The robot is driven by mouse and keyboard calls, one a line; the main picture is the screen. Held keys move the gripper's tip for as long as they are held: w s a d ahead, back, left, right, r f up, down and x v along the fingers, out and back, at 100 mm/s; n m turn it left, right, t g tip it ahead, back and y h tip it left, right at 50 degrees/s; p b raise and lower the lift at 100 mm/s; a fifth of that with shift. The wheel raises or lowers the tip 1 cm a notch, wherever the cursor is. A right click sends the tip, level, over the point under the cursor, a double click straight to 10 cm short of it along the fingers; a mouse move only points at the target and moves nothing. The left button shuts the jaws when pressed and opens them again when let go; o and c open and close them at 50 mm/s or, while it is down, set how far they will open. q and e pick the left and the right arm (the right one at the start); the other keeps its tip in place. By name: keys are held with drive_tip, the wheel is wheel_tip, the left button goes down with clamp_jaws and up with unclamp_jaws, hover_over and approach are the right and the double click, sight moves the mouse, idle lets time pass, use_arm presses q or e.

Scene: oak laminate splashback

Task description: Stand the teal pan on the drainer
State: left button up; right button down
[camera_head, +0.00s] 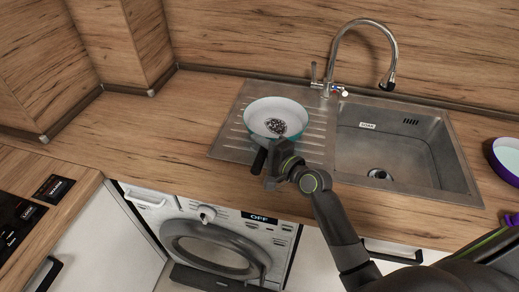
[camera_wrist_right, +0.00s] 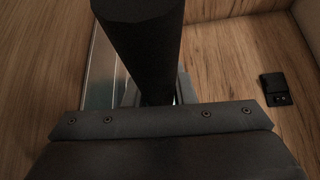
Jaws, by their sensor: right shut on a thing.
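The teal pan (camera_head: 262,108), pale inside with a dark speckled patch, is over the ribbed drainer (camera_head: 231,143) left of the sink bowl. It lies roughly level, its open side up; I cannot tell if its base touches the drainer. Its dark handle (camera_head: 259,161) points toward the front edge. My right gripper (camera_head: 270,169) is shut on the handle. In the right wrist view a thick dark bar, apparently the handle (camera_wrist_right: 142,50), runs up from the gripper; the pan's body is not clear there. My left gripper is not in view.
The sink bowl (camera_head: 385,150) and tall tap (camera_head: 329,75) stand right of the drainer. A white-lined bowl or pan (camera_head: 509,155) is at the right edge. The wooden worktop (camera_head: 150,135) is clear on the left. A hob (camera_head: 15,220) is at lower left.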

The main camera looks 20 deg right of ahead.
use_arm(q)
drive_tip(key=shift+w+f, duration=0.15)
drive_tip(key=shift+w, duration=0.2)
use_arm(e)
drive_tip(key=shift+f, duration=0.5)
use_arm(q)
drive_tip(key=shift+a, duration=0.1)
use_arm(e)
drive_tip(key=c, duration=1.2)
unclamp_jaws()
drive_tip(key=shift+f, duration=0.1)
use_arm(q)
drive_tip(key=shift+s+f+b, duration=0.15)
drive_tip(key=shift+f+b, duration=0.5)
drive_tip(key=shift+b, duration=0.05)
use_arm(e)
drive_tip(key=v, duration=1.2)
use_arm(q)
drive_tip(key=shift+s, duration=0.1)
use_arm(e)
drive_tip(key=shift+s, duration=0.1)
